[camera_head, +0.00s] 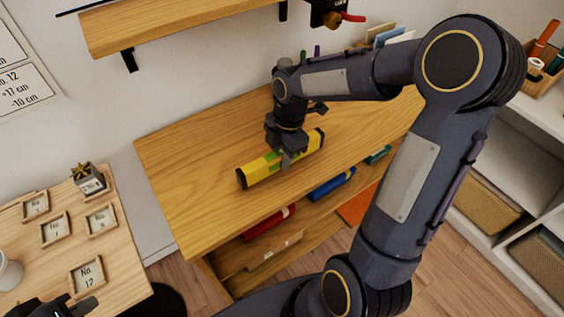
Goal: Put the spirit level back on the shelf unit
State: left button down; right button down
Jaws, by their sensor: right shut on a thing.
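The spirit level (259,171) is a yellow bar with black ends and green patches. It lies slantwise at the wooden unit's top, and I cannot tell whether it touches the surface or hangs just above it. My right gripper (288,157) points down and is shut on its middle, hiding part of it. The wooden unit (186,188) has a broad bare top and a lower shelf with things on it. A white shelf unit (500,160) stands at the right. My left gripper (78,306) shows only partly at the bottom left; its fingers are unclear.
On the lower shelf lie a red roll (270,223) and a blue roll (332,184). A wall shelf (185,22) hangs above. A small table (118,255) with framed number cards stands at the left. The wooden top's left part is clear.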

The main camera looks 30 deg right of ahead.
notch_tip(320, 180, down, 3)
jog(key=shift+r, duration=0.15)
jog(key=c, duration=1.2)
grip_release()
jog(key=shift+s, duration=0.1)
jog(key=shift+o, duration=0.2)
